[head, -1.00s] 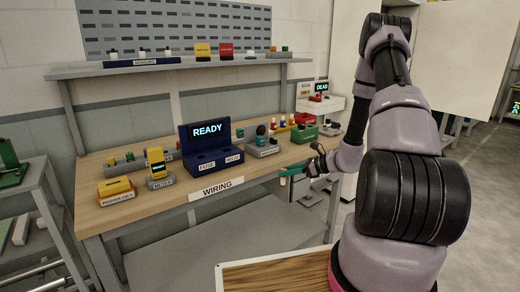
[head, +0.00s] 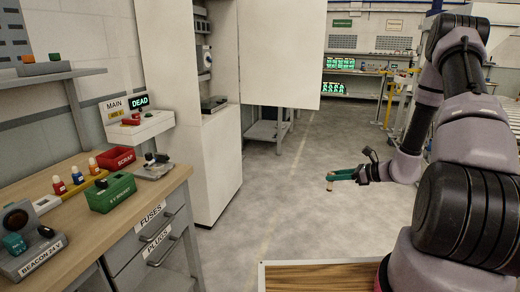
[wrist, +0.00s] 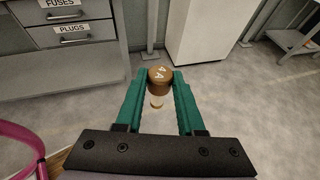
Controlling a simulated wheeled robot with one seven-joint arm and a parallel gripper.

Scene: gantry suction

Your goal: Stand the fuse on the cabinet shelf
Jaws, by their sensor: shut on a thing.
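My gripper (wrist: 158,88) has green fingers and is shut on the fuse (wrist: 159,75), a small cylinder with a brown cap marked with letters and a paler lower part. In the head view my gripper (head: 340,175) holds the fuse (head: 330,187) over open floor, to the right of the cabinet. The tall white cabinet (head: 215,165) stands open at the middle left. Its shelf (head: 214,103) shows inside at mid height with a dark grey block on it. Some small devices sit higher inside. Part of the interior is hidden by the frame's angle.
The open cabinet door (head: 285,50) sticks out to the right. Grey floor (head: 275,200) is clear between cabinet and gripper.

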